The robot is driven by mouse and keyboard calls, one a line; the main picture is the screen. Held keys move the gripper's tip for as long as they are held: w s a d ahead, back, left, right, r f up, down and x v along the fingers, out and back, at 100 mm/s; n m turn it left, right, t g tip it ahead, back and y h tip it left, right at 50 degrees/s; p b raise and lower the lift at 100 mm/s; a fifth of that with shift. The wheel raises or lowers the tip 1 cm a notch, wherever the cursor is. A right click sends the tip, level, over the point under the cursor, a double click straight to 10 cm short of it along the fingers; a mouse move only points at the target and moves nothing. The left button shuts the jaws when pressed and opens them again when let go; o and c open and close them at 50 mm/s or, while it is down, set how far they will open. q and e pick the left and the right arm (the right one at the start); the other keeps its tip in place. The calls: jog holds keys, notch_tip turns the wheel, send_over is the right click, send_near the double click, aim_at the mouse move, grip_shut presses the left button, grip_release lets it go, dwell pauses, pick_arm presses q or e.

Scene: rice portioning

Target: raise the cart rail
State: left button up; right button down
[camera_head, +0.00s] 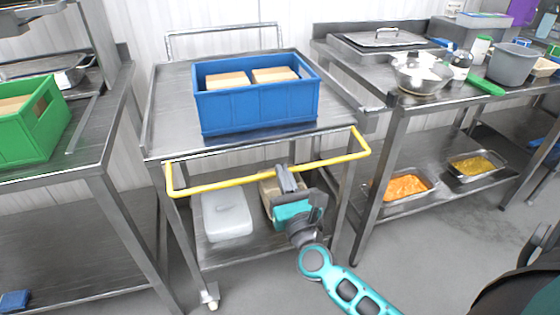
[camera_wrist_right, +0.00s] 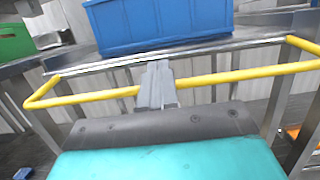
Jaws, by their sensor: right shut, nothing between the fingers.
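The metal cart (camera_head: 170,105) stands in the middle of the head view. Its yellow rail (camera_head: 220,184) sticks out at the front, and its long bar appears below the cart's top edge. The rail also crosses the right wrist view (camera_wrist_right: 215,78). My right gripper (camera_head: 285,178) is at the middle of the rail, with its fingers shut and nothing between them. In the right wrist view the closed fingers (camera_wrist_right: 156,82) overlap the bar; I cannot tell whether they touch it. My left gripper is not in view.
A blue crate (camera_head: 258,110) with cardboard boxes sits on the cart. A lidded container (camera_head: 226,214) is on its lower shelf. A table with a green crate (camera_head: 38,135) stands left. A table with a bowl (camera_head: 420,80) and food trays (camera_head: 425,192) below stands right.

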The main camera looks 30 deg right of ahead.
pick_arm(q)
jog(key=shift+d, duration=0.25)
pick_arm(e)
jog(key=shift+s+a+f, duration=0.1)
jog(key=shift+s+f, duration=0.25)
jog(key=s+a+f+n+g+y+p, duration=0.2)
jog(key=s+a+n+y, duration=0.15)
jog(key=n, duration=0.85)
jog(key=s+a+f+n+g+y+p, duration=0.15)
jog(key=a+n+y, duration=0.35)
jog(key=n, duration=0.7)
pick_arm(q)
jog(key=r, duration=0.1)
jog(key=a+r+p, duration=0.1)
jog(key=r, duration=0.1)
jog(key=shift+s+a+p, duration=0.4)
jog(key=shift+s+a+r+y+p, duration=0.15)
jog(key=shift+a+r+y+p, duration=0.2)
jog(key=shift+p, duration=0.35)
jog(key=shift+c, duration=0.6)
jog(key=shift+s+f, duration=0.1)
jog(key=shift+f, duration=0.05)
pick_arm(e)
jog(key=s+f+n+g+h, duration=0.1)
jog(key=s+f+n+g, duration=0.4)
jog(key=n, duration=1.2)
jog(key=s+f, duration=0.3)
jog(key=s, duration=0.1)
jog(key=shift+s+a, duration=0.35)
jog(key=shift+s, duration=0.05)
